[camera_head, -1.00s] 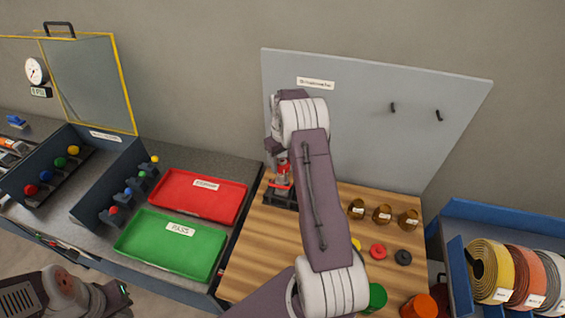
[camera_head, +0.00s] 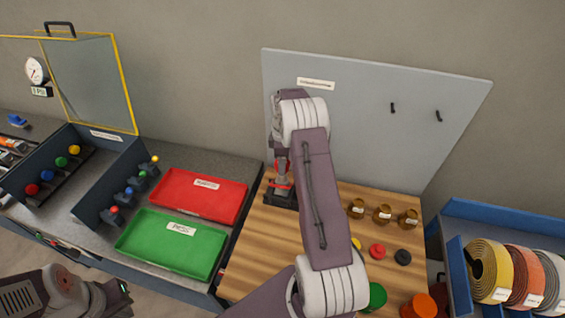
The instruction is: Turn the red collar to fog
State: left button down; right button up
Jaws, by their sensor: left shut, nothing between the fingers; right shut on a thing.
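The red collar (camera_head: 282,183) shows on a small upright fitting in a dark holder (camera_head: 281,197) at the back left of the wooden board. My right arm comes up from the bottom and bends over the board. My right gripper (camera_head: 281,166) is at the fitting, its fingers mostly hidden behind my own arm and wrist. It is shut on the nozzle fitting with the red collar, though the exact grip is hard to see. My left gripper (camera_head: 124,293) is shut and empty at the lower left, away from the board. Any marking on the collar is too small to read.
A red tray (camera_head: 199,214) and a green tray (camera_head: 205,275) lie left of the wooden board (camera_head: 244,268). Amber jars (camera_head: 382,215) and coloured caps (camera_head: 377,251) stand at its right. A grey panel (camera_head: 360,130) rises behind. Coiled hoses (camera_head: 490,272) sit in a blue rack at right.

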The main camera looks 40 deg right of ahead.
jog(key=shift+n, duration=1)
jog(key=o, duration=1.4)
jog(key=shift+c, duration=0.2)
notch_tip(320, 180, up, 8)
jog(key=shift+r+b, duration=0.1)
jog(key=shift+b, duration=1)
jog(key=shift+s+r, duration=0.1)
jog(key=shift+r, duration=0.4)
